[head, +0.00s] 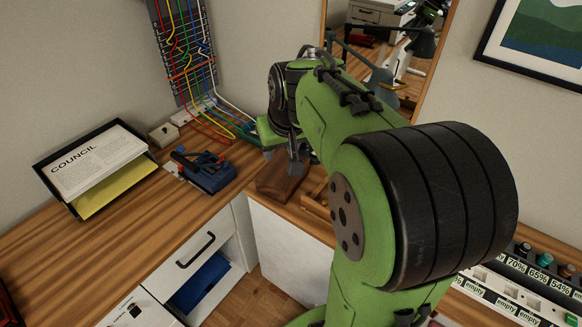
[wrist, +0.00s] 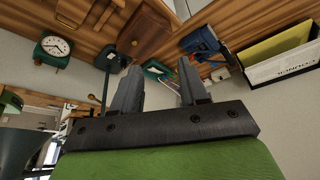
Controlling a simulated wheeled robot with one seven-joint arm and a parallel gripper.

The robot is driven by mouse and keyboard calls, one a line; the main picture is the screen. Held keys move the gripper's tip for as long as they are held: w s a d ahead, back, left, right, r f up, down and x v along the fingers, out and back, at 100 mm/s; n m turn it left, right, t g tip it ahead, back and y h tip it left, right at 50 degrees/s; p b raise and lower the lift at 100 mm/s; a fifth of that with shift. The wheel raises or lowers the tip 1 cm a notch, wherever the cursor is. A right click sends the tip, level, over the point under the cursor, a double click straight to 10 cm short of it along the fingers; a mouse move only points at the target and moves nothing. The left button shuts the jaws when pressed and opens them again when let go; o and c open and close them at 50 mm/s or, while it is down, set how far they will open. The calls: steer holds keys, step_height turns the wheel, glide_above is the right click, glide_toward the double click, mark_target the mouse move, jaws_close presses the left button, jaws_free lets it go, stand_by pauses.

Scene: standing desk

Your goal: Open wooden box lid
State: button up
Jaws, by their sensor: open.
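The wooden box (head: 279,184), dark reddish brown, stands on the desk near the inner corner, partly hidden by my gripper in the head view. In the upside-down wrist view the box (wrist: 146,34) shows at the top, with a small knob on its side; its lid looks shut. My gripper (head: 296,165) is above the box in the head view, pointing down at it. In the wrist view its two grey fingers (wrist: 157,70) stand apart with nothing between them. The gap between fingertips and box is hard to judge.
A blue device (head: 205,172) and a black document tray (head: 95,168) stand left of the box on the desk (head: 60,235). Coloured cables (head: 188,75) hang at the corner. An open drawer (head: 205,285) juts out below. A clock (wrist: 56,47) and lamp (wrist: 112,62) are near the box.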

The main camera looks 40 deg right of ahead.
steer(key=w+d+f+m+b, duration=0.1)
steer(key=w+d+f, duration=0.5)
steer(key=d, duration=0.3)
steer(key=b, duration=0.3)
glide_toward(283, 167)
steer(key=f, duration=0.1)
steer(key=d+f, duration=0.1)
steer(key=f, duration=0.3)
steer(key=shift+d, duration=0.4)
steer(key=shift+c, duration=0.4)
jaws_close()
steer(key=shift+r, duration=0.1)
